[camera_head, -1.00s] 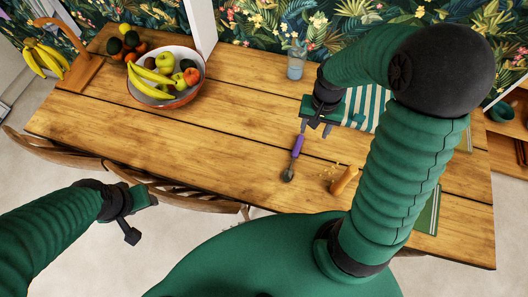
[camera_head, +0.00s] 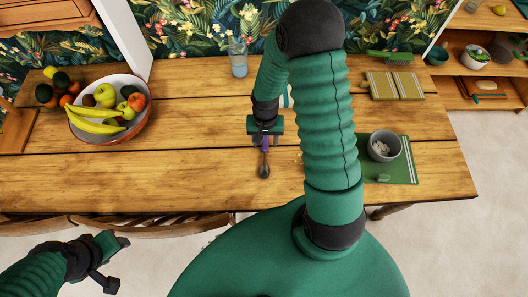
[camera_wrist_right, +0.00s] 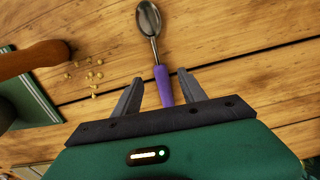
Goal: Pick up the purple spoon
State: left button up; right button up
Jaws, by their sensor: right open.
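The purple spoon (camera_head: 265,160) lies on the wooden table, its dark bowl toward me in the head view. In the right wrist view its purple handle (camera_wrist_right: 164,86) lies between the two fingers, and its metal bowl points away from the gripper. My right gripper (camera_wrist_right: 158,84) is open over the handle; the fingers stand on either side and I cannot tell whether they touch it. In the head view this gripper (camera_head: 265,142) hides part of the handle. My left gripper (camera_head: 114,262) hangs off the table's front edge at lower left, apart from the spoon.
A fruit bowl (camera_head: 128,132) stands at the left of the wooden table (camera_head: 200,165). A glass (camera_head: 238,58) stands at the back. A grey cup (camera_head: 384,147) is on a green mat (camera_head: 400,172) at right. Crumbs (camera_wrist_right: 90,78) lie beside the spoon. Chairs line the front edge.

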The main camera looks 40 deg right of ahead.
aim_at(264, 152)
jog(key=f, duration=0.1)
jog(key=a+f, duration=0.1)
jog(key=f, duration=0.2)
jog(key=shift+s+a, duration=0.15)
jog(key=shift+s, duration=0.2)
jog(key=shift+w+d+f, duration=0.1)
jog(key=shift+d+f, duration=0.2)
jog(key=shift+d, duration=0.2)
jog(key=shift+c, duration=1.4)
jog(key=shift+a+r, duration=0.15)
jog(key=shift+a, duration=0.2)
grip_shut()
